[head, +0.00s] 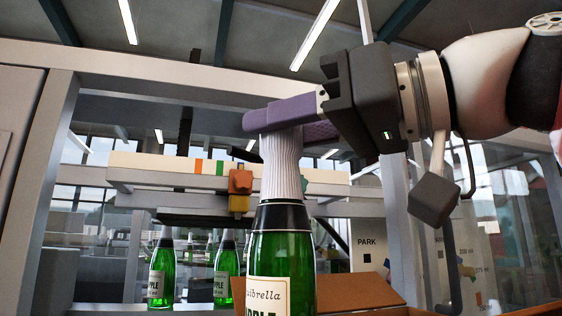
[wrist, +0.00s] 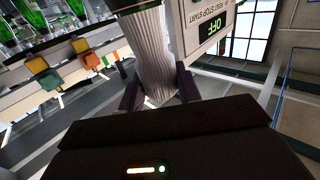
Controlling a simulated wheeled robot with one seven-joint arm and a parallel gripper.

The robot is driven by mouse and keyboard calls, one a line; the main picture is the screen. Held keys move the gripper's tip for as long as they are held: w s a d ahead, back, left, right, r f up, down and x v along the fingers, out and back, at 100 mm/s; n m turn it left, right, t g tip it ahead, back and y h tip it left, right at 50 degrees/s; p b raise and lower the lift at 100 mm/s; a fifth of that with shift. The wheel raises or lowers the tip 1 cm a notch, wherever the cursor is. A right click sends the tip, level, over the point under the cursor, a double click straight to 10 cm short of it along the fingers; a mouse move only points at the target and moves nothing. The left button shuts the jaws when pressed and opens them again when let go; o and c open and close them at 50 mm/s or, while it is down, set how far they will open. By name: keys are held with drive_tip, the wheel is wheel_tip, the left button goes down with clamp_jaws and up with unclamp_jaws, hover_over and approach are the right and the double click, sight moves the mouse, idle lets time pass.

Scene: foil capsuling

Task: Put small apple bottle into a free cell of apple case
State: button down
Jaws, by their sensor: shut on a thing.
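My gripper (head: 288,122) is shut on the white ribbed foil neck of a green bottle (head: 280,245) with a cream label reading "...PPLE". The bottle hangs upright in the head view, its lower end cut off by the frame edge. The wrist view shows the ribbed neck of the bottle (wrist: 155,60) between the dark fingertips of my gripper (wrist: 160,92). A brown cardboard case (head: 345,292) shows at the bottom, partly behind the bottle, with a flap raised. Its cells are not visible, so I cannot tell which are free.
Two more green bottles (head: 226,272) stand behind at the left. A pale machine beam (head: 150,168) with orange and yellow blocks (head: 240,185) crosses behind the held bottle. A grey upright post (head: 397,235) and a panel marked PARK (head: 367,241) stand to the right.

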sight(301, 198)
drive_tip(key=shift+r+p, duration=1.9)
drive_tip(key=shift+r, duration=0.15)
idle(0.6)
drive_tip(key=shift+f+b, duration=4.9)
drive_tip(key=shift+f, duration=0.5)
drive_tip(key=c, duration=0.9)
unclamp_jaws()
drive_tip(key=shift+d, duration=0.1)
